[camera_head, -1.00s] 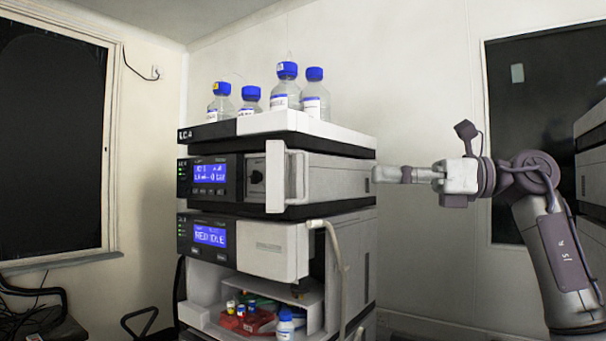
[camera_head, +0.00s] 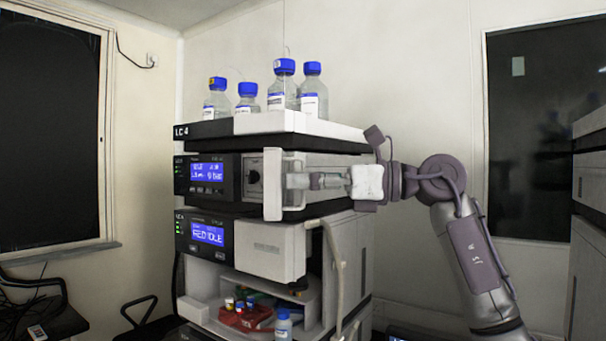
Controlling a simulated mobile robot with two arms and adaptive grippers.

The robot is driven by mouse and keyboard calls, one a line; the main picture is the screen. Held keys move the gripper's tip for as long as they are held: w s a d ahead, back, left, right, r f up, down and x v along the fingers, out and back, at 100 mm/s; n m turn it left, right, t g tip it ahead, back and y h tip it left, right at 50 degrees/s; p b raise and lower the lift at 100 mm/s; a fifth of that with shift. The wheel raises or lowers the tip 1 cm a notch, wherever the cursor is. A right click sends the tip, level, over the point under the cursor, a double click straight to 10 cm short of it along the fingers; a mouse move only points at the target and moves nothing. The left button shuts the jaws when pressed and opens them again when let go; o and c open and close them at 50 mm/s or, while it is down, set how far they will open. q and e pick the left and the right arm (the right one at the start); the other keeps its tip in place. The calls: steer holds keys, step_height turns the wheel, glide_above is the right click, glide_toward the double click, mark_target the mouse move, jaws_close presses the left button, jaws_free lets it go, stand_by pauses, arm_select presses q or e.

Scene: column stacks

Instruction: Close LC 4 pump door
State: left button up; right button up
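The LC 4 pump module (camera_head: 325,160) is the upper unit of the stack, with a lit blue display (camera_head: 207,172) on its dark front. Its white door (camera_head: 273,200) stands open, swung out from the front and seen nearly edge-on, with a dark knob (camera_head: 254,177) to its left. My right gripper (camera_head: 298,181) points left, with its fingertips close to the right side of the door. I cannot tell whether they touch it. The fingers are seen from the side, so their opening is hidden. My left gripper is not in view.
Several blue-capped bottles (camera_head: 284,90) stand in the white top tray (camera_head: 300,122). A lower module (camera_head: 270,250) with a pale hose (camera_head: 335,255) sits below the pump. A shelf under it holds a red rack (camera_head: 245,318) with small vials.

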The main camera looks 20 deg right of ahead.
jaws_close()
steer(key=shift+a+t, duration=0.15)
steer(key=shift+t, duration=0.15)
stand_by(0.4)
